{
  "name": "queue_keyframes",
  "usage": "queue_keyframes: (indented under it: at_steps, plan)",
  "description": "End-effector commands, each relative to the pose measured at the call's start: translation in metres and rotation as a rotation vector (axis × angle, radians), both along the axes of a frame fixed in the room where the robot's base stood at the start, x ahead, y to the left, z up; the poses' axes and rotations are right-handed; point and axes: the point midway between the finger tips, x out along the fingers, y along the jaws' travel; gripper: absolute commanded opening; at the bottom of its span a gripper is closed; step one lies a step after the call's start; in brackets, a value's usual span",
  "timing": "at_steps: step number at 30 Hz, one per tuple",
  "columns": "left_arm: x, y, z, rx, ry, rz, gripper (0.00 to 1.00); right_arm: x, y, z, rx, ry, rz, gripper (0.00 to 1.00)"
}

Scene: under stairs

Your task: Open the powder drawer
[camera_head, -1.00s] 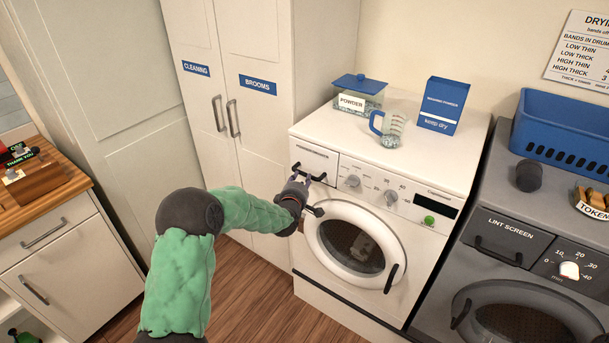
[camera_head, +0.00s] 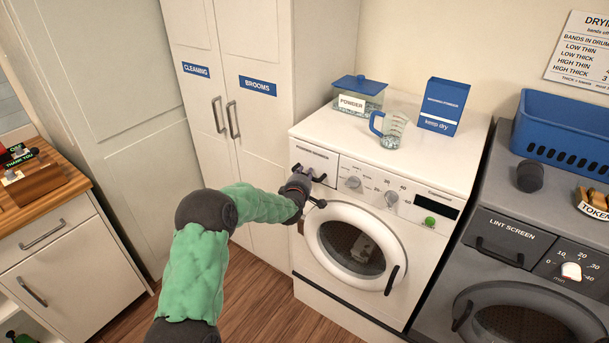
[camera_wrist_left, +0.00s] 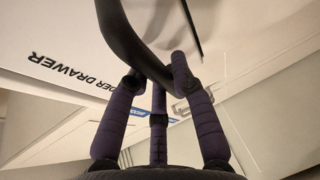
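The powder drawer (camera_head: 315,158) is the small white front at the washing machine's upper left, and it looks closed. Its dark bar handle (camera_head: 310,174) is at my left gripper (camera_head: 314,189). In the left wrist view the handle (camera_wrist_left: 140,45) runs between the spread dark fingers of the left gripper (camera_wrist_left: 155,73). The fingers look open around it; whether they touch it is unclear. The drawer label (camera_wrist_left: 75,72) reads upside down there, partly hidden by a finger. My right gripper is not in view.
The round washer door (camera_head: 352,246) is just below the gripper. A powder box (camera_head: 358,97), a jug (camera_head: 390,131) and a blue carton (camera_head: 442,106) stand on the machine. Tall cabinets (camera_head: 235,60) stand left; a grey dryer (camera_head: 500,250) stands right.

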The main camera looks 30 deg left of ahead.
Motion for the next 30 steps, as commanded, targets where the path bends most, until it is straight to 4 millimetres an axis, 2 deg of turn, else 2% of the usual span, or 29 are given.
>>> queue_keyframes:
  at_steps: [6, 11, 17, 30]
  plan:
    - [-0.002, 0.000, -0.001, -0.001, 0.001, 0.000, 0.00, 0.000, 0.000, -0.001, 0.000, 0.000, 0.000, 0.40]
    - [-0.014, 0.001, -0.002, -0.001, 0.001, 0.001, 0.00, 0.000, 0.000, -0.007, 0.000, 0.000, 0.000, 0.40]
    - [-0.048, 0.004, -0.003, -0.001, 0.001, 0.002, 0.00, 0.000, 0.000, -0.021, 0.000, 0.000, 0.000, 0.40]
    - [-0.143, 0.011, -0.004, 0.000, 0.002, 0.002, 0.00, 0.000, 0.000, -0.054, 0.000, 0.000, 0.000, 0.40]
